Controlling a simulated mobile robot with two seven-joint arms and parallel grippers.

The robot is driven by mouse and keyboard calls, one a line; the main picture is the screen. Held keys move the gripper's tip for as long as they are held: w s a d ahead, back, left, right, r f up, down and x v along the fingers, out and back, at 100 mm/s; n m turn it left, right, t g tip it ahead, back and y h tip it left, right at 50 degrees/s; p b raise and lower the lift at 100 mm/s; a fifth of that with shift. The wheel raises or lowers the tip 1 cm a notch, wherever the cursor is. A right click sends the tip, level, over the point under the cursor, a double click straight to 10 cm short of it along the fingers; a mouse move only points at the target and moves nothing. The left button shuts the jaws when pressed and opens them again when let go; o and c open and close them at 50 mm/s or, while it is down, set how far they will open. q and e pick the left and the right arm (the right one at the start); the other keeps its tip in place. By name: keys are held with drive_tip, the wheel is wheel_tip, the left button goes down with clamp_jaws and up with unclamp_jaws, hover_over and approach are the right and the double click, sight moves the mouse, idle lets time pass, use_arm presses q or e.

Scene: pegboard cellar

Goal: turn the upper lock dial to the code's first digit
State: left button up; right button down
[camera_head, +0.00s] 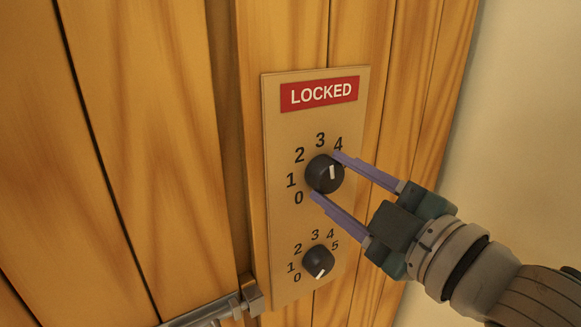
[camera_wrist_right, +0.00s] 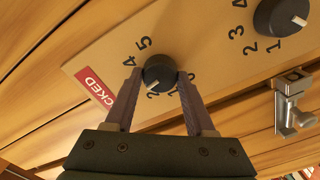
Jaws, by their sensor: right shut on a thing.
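The upper lock dial (camera_head: 325,175) is a round black knob with a white pointer mark, on a tan panel (camera_head: 281,228) with digits around it. It also shows in the wrist view (camera_wrist_right: 159,71). My right gripper (camera_head: 323,174) is shut on this knob, one finger on each side; its fingers also show in the wrist view (camera_wrist_right: 157,78). A finger hides the digit 5 in the head view. I cannot tell exactly which digit the pointer meets. My left gripper is out of view.
A red LOCKED sign (camera_head: 319,93) is above the dial. The lower dial (camera_head: 317,260) sits below it, its mark pointing down past 0; it is at the upper right in the wrist view (camera_wrist_right: 277,15). A metal latch (camera_head: 216,313) is at lower left on the wooden boards.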

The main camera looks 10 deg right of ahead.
drive_tip(key=m+p, duration=0.1)
drive_tip(key=m, duration=0.4)
drive_tip(key=shift+m, duration=0.3)
drive_tip(key=m+p, duration=0.1)
drive_tip(key=m, duration=1.3)
drive_tip(key=shift+m, duration=0.4)
drive_tip(key=shift+c, duration=1.2)
unclamp_jaws()
